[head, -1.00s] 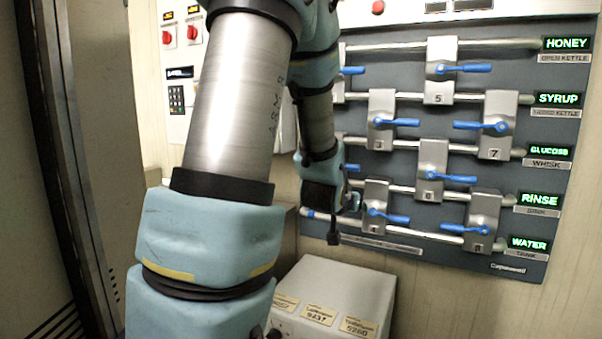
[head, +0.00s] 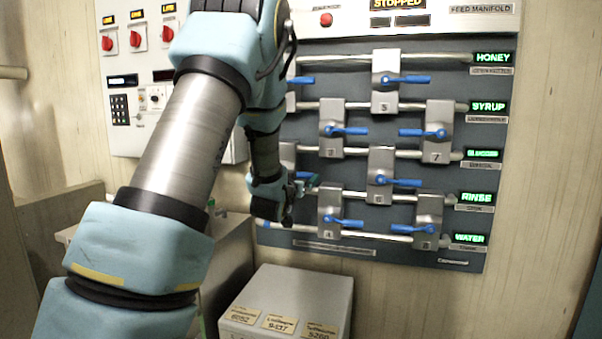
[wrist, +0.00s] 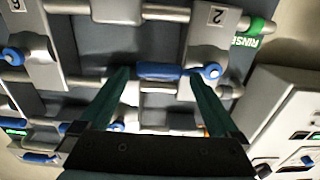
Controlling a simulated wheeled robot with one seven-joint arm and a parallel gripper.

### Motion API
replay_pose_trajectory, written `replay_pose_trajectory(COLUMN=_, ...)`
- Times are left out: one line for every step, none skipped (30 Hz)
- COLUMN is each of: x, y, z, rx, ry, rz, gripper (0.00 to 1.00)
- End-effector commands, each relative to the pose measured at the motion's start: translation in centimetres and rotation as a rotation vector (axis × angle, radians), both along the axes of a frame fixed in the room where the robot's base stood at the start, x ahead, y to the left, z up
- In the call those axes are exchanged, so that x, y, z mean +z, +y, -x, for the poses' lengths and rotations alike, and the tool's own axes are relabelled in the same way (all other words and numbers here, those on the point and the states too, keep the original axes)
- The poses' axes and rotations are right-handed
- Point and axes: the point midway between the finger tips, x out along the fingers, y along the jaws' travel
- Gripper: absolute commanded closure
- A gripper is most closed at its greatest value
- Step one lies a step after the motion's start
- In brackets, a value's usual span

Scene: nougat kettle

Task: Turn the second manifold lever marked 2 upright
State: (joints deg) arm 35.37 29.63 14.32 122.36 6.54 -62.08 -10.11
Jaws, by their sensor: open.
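The bracket marked 2 (wrist: 207,40) is at the upper right in the wrist view. Its blue lever (wrist: 160,70) lies sideways in the picture, from a round pivot at its right end. My gripper (wrist: 157,75) is open, its two green fingers pointing at this lever. The lever's handle shows between and just beyond the fingertips; I cannot tell whether they touch it. In the head view my gripper (head: 306,183) is at the manifold's left side, and my arm hides much of bracket 2 (head: 288,155).
Other levers are close by: lever 4 (head: 343,222), lever 6 (head: 398,182) and lever 3 (head: 347,130), all roughly horizontal. Pipes cross the dark manifold panel. A control box (wrist: 290,125) is at the right in the wrist view. A pale box (head: 290,300) stands below the panel.

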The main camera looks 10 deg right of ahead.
Motion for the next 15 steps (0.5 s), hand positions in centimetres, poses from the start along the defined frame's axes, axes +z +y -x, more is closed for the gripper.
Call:
replay_pose_trajectory(x=0.1, y=-0.3, z=-0.5, rx=0.0, ry=0.0, rz=-0.001, gripper=0.03)
replay_pose_trajectory(x=0.1, y=-0.4, z=-0.8, rx=0.0, ry=0.0, rz=-0.001, gripper=0.03)
replay_pose_trajectory(x=0.1, y=-0.6, z=-1.1, rx=0.0, ry=-0.001, rz=0.0, gripper=0.03)
replay_pose_trajectory(x=0.1, y=-0.7, z=-1.3, rx=0.0, ry=0.0, rz=0.0, gripper=0.03)
replay_pose_trajectory(x=0.1, y=-0.8, z=-1.4, rx=0.0, ry=-0.001, rz=0.0, gripper=0.03)
replay_pose_trajectory(x=0.1, y=-0.8, z=-1.6, rx=0.0, ry=-0.001, rz=0.0, gripper=0.03)
replay_pose_trajectory(x=0.0, y=-0.9, z=-1.6, rx=0.0, ry=0.0, rz=0.0, gripper=0.03)
replay_pose_trajectory(x=0.0, y=-0.9, z=-1.7, rx=0.0, ry=0.0, rz=0.0, gripper=0.03)
replay_pose_trajectory(x=0.0, y=-0.9, z=-1.7, rx=0.0, ry=0.0, rz=0.0, gripper=0.03)
replay_pose_trajectory(x=0.0, y=-0.9, z=-1.7, rx=0.0, ry=0.0, rz=0.0, gripper=0.03)
replay_pose_trajectory(x=0.0, y=-0.9, z=-1.7, rx=0.0, ry=0.0, rz=0.0, gripper=0.03)
replay_pose_trajectory(x=0.0, y=-0.9, z=-1.7, rx=0.0, ry=0.0, rz=0.0, gripper=0.03)
replay_pose_trajectory(x=0.0, y=-0.9, z=-1.7, rx=0.001, ry=0.0, rz=0.0, gripper=0.03)
replay_pose_trajectory(x=0.0, y=-0.9, z=-1.7, rx=0.001, ry=0.0, rz=0.0, gripper=0.03)
replay_pose_trajectory(x=0.0, y=-0.9, z=-1.7, rx=0.001, ry=0.0, rz=0.0, gripper=0.03)
